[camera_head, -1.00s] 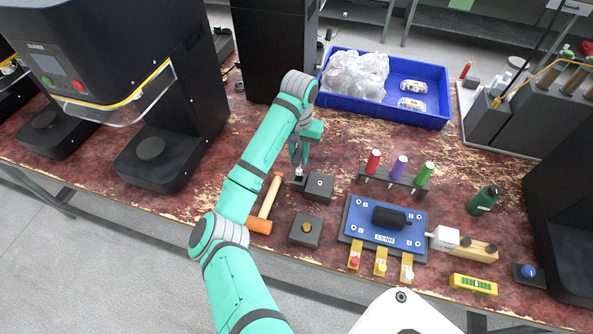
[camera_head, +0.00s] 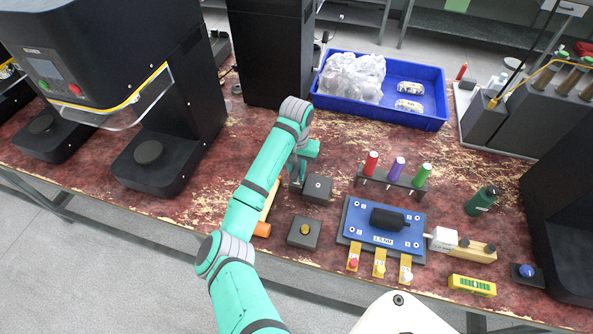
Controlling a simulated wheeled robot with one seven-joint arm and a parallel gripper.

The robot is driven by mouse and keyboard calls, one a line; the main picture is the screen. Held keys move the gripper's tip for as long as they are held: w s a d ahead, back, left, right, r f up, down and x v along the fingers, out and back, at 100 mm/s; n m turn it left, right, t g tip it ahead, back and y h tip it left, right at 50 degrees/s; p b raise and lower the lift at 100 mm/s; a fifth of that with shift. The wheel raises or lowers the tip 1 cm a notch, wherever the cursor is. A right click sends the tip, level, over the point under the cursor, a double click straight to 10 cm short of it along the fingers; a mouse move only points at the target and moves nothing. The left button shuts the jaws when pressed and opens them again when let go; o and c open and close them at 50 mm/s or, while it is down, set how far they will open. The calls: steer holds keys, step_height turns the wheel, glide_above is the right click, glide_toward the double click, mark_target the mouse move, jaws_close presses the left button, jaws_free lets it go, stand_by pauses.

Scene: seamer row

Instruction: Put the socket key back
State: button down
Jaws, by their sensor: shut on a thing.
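My gripper (camera_head: 296,184) is low over the middle of the bench, at the left side of a dark grey block with a small round light mark on top (camera_head: 318,185). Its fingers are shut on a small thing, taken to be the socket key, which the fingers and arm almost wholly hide. I cannot tell whether its lower end touches the small dark holder, which is also hidden behind the gripper. A second grey block with a brass knob (camera_head: 305,231) stands in front.
To the right are a rack with red, purple and green-handled tools (camera_head: 390,181) and a blue test plate (camera_head: 350,228). A blue bin (camera_head: 435,122) stands behind. Worn bench top is clear between bin and rack.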

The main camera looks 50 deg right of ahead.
steer(key=c, duration=1.6)
jaws_free()
steer(key=shift+o, duration=0.2)
step_height(320, 180, up, 11)
steer(key=shift+f, duration=0.1)
steer(key=shift+r, duration=0.7)
